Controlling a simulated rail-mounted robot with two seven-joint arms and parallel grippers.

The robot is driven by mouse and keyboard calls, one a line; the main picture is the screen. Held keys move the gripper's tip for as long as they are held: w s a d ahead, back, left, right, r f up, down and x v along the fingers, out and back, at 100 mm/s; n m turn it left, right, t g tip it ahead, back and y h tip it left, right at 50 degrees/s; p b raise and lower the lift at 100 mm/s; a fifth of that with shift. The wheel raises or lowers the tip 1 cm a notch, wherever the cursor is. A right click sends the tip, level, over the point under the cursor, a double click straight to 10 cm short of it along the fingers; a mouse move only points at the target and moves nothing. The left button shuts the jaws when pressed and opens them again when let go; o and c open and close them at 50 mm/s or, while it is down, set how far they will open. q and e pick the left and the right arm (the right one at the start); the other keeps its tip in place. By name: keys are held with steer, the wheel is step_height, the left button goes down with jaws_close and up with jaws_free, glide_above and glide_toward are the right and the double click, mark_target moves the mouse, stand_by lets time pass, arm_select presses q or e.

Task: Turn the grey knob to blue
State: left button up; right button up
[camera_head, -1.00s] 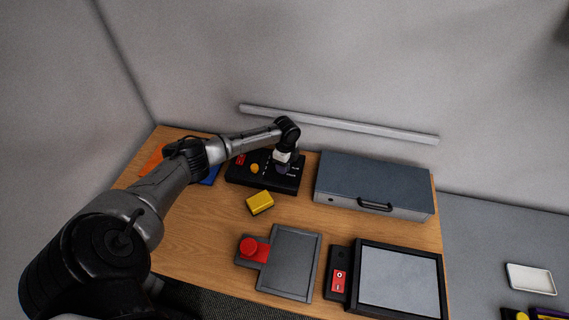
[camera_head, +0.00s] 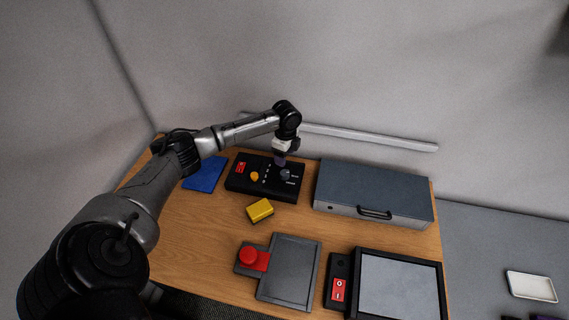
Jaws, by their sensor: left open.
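The black control box (camera_head: 240,186) lies at the back left of the wooden table. The grey knob (camera_head: 285,175) is on the right part of its top, with small markings beside it that are too small to read. My left gripper (camera_head: 281,160) is open, points down and is just above the knob, apart from it as far as I can tell. Its fingers are small and partly dark against the box. My right gripper is not in view.
An orange knob (camera_head: 254,176) and a red switch (camera_head: 241,167) share the box. A yellow block (camera_head: 260,210), blue pad (camera_head: 204,174), grey case (camera_head: 374,186), red button (camera_head: 249,256) and dark-framed panel (camera_head: 400,284) lie around it.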

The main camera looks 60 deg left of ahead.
arm_select(q)
steer(key=shift+w+r, duration=0.1)
steer(key=shift+r, duration=2.1)
